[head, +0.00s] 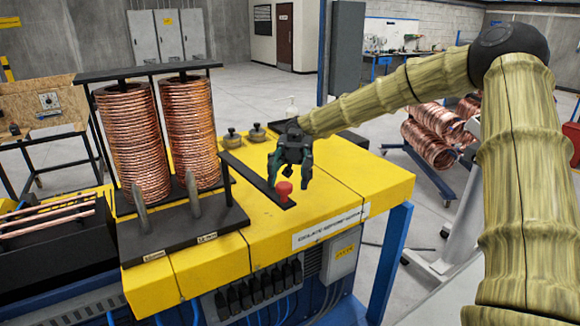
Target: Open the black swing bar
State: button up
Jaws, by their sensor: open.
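A long flat black bar (150,71) lies across the tops of two copper coil stacks on a black rack. A second flat black bar (247,175) lies on the yellow machine top, with a red knob (284,191) at its near end. I cannot tell for sure which of them is the swing bar. My gripper (290,183) points down over the red knob end of the lower bar, fingers spread and with nothing visible between them. Whether it touches the knob is not clear. The fingers hide part of the lower bar.
The copper coil stacks (133,145) stand left of my gripper, with two grey upright pegs in front. Two small brass-coloured knobbed parts (233,138) sit behind the lower bar. The yellow top (345,190) is clear to the right. More copper coils (428,145) lie on a cart beyond.

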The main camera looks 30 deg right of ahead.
jog(key=shift+v, duration=1.15)
